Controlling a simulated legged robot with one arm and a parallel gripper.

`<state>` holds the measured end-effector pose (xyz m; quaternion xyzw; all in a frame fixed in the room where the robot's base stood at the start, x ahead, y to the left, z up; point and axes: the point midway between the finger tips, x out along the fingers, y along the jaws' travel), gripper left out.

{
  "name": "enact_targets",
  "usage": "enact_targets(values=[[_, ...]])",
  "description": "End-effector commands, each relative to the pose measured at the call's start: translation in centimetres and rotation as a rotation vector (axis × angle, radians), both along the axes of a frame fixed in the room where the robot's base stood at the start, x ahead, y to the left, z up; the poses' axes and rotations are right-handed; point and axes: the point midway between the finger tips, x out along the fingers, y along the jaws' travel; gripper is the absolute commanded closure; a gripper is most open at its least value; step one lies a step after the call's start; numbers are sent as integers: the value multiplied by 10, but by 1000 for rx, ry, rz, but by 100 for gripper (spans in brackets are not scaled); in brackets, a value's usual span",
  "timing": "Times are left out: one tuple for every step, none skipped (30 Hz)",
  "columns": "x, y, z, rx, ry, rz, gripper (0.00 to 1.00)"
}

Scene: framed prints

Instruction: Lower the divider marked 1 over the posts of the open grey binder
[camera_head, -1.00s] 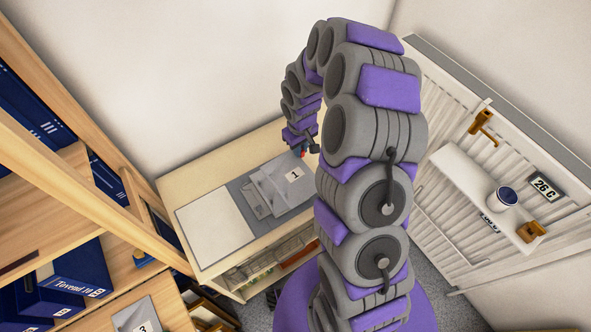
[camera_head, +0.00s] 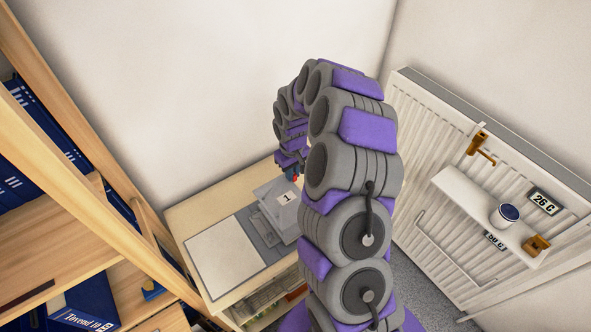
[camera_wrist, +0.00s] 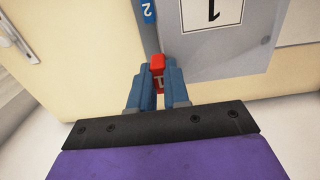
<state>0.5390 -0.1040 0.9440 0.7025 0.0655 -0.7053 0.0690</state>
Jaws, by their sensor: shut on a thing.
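The divider marked 1 (camera_head: 279,210) is a grey sheet with a white label. It is tilted above the right part of the open grey binder (camera_head: 242,225) in the head view. In the wrist view its sheet (camera_wrist: 247,30) fills the upper right. My gripper (camera_wrist: 158,84) is shut on its red tab (camera_wrist: 158,64), which bears a 1; in the head view my gripper (camera_head: 292,176) is at the divider's far edge. A blue tab marked 2 (camera_wrist: 148,10) shows beyond. The binder's posts and the divider's holes cannot be made out.
The binder lies on a pale wooden cabinet (camera_head: 190,212) against the wall. A white page (camera_head: 225,257) covers its left side. A wooden shelf unit (camera_head: 75,165) stands at left. A radiator (camera_head: 440,170) with a small shelf and cup (camera_head: 505,214) is at right.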

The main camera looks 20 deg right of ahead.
Motion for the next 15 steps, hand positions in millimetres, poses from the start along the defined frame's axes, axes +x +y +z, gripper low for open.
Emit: enact_targets(values=[[0, -2, -4, 2, 2, -1, 100], [-1, -3, -6, 3, 3, -1, 100], [-1, -4, -9, 5, 3, -2, 100], [-1, -4, -11, 5, 3, -2, 100], [-1, -5, -14, 6, 2, -2, 100], [0, -6, -17, 7, 2, -2, 100], [0, -7, -20, 8, 2, -2, 100], [0, -8, -22, 8, 1, -2, 100], [0, -9, -25, 9, 0, -2, 100], [0, -9, -28, 8, -1, -2, 100], [0, -8, -30, 8, -1, -2, 100], [0, -8, -34, 7, -2, -2, 100], [0, -7, -36, 6, -2, -2, 100], [0, -6, -38, 6, -1, -3, 100], [0, -5, -40, 5, -1, -3, 100]])
